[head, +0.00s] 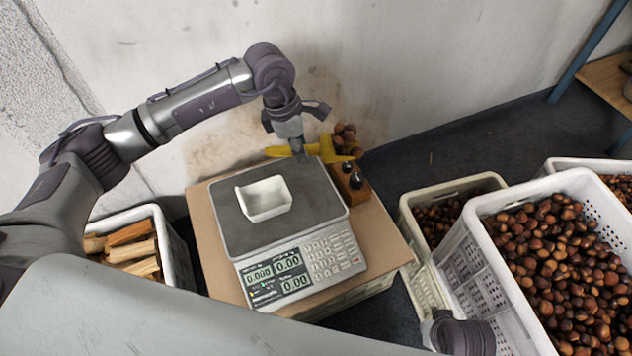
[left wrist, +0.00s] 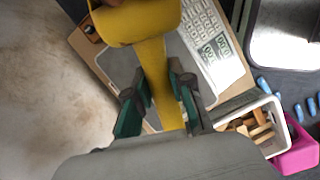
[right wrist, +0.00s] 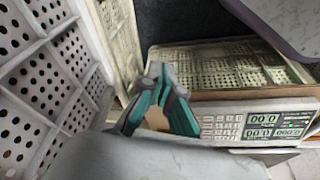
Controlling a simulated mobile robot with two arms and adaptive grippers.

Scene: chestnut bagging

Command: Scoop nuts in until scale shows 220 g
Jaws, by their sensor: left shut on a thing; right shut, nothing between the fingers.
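My left gripper (head: 298,150) is shut on the handle of a yellow scoop (head: 328,150), above the back edge of the scale. Several brown nuts (head: 345,138) show at the scoop's bowl. The left wrist view shows the fingers around the yellow handle (left wrist: 155,75). The scale (head: 312,193) carries a white, empty-looking tray (head: 278,184) on its plate; its display (head: 273,276) reads zeros. My right gripper (right wrist: 158,80) is shut and empty in the right wrist view, near the crates. Its fingertips do not show in the head view.
The scale stands on a cardboard-coloured box top (head: 208,240). A small wooden block with dark knobs (head: 350,183) sits at its right. A large white crate of nuts (head: 478,228) and a smaller crate (head: 408,212) stand right. A bin of wood pieces (head: 178,250) stands left. A wall is behind.

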